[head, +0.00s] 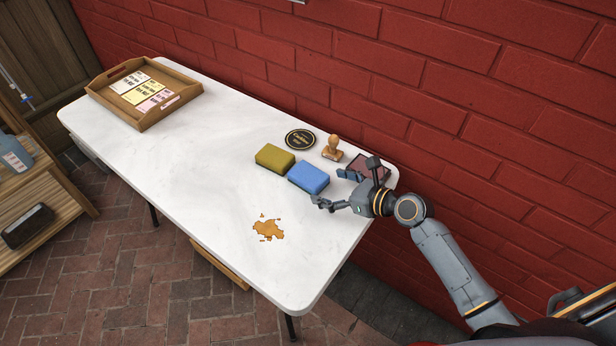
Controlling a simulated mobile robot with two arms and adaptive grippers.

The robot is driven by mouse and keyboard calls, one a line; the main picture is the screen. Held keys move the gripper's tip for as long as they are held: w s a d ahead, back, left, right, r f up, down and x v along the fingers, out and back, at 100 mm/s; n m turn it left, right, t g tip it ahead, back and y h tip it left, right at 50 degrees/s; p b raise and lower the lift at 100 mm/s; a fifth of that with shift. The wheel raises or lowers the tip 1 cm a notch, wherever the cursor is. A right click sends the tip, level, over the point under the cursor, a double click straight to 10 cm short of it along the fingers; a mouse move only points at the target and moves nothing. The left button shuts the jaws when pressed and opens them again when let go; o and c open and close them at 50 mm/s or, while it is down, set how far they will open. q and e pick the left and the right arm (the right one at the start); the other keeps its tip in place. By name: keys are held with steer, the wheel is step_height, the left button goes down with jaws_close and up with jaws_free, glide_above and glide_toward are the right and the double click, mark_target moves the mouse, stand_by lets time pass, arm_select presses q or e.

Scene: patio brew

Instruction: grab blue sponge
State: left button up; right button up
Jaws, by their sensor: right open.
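A blue sponge (309,177) lies on the white table (190,165) near its right end. My right gripper (332,190) comes in from the right, just beside the sponge's right side. Its fingers are spread open and empty, one near the sponge's front right corner and one behind it to the right. I cannot tell whether a finger touches the sponge. My left gripper does not show.
A yellow-green sponge (274,158) lies directly left of the blue one. Behind are a round black coaster (300,139), a wooden stamp (332,150) and a dark red pad (371,167). An orange-brown spill (267,230) lies in front. A wooden tray (180,97) with labels stands far left.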

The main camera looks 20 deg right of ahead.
mark_target(316, 179)
steer(key=shift+w+a, duration=0.55)
steer(key=shift+w, duration=0.35)
steer(key=x, duration=0.3)
steer(key=shift+w+a, duration=0.1)
steer(key=shift+w, duration=0.25)
steer(key=shift+w+a+f, duration=0.1)
steer(key=shift+w, duration=0.05)
steer(key=c, duration=0.8)
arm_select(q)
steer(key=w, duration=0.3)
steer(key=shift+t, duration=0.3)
arm_select(e)
steer(key=shift+c, duration=0.2)
